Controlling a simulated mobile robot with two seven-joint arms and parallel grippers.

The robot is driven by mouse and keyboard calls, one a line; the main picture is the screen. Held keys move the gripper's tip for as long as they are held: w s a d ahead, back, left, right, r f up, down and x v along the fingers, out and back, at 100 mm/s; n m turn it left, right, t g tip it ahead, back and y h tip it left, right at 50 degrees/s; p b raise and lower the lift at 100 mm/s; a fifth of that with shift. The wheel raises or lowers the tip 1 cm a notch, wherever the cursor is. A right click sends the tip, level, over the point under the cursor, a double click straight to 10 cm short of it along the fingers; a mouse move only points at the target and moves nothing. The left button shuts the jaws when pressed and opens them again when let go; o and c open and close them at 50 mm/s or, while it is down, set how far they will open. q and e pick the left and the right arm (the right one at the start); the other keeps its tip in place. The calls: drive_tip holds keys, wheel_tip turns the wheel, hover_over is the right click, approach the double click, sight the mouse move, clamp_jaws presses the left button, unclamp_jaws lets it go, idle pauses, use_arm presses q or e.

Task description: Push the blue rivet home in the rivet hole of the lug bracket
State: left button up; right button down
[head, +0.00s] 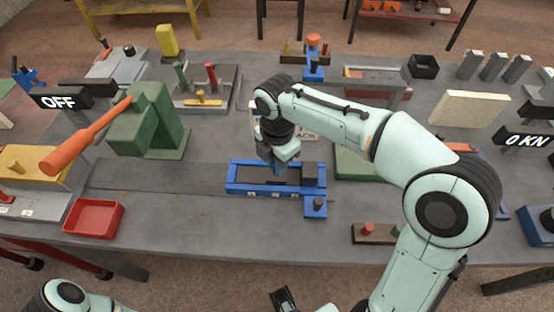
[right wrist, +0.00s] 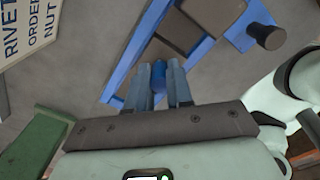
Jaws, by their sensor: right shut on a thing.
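The blue rivet (right wrist: 158,77) is between the two fingers of my right gripper (right wrist: 159,84), which is shut on it. In the head view my right gripper (head: 277,168) points down over the middle of the blue fixture (head: 247,190). A dark grey-brown part, which looks like the lug bracket (head: 309,172), lies inside the fixture; its plate also shows just beyond the rivet in the right wrist view (right wrist: 160,50). The rivet hole is hidden. I cannot tell whether the rivet touches the bracket. My left gripper is not clearly in view.
A blue block with a dark knob (head: 316,205) adjoins the fixture's front right corner. A green press with an orange lever (head: 150,130) stands to the left, a red tray (head: 93,218) at front left. A lettered sign (right wrist: 25,28) stands close by. Bench front is mostly clear.

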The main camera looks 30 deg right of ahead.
drive_tip(key=shift+f, duration=0.5)
drive_tip(key=c, duration=0.9)
unclamp_jaws()
drive_tip(key=shift+r, duration=0.1)
wheel_tip(320, 180, up, 13)
drive_tip(key=p, duration=0.2)
drive_tip(key=shift+r+p, duration=0.1)
drive_tip(key=shift+p, duration=0.25)
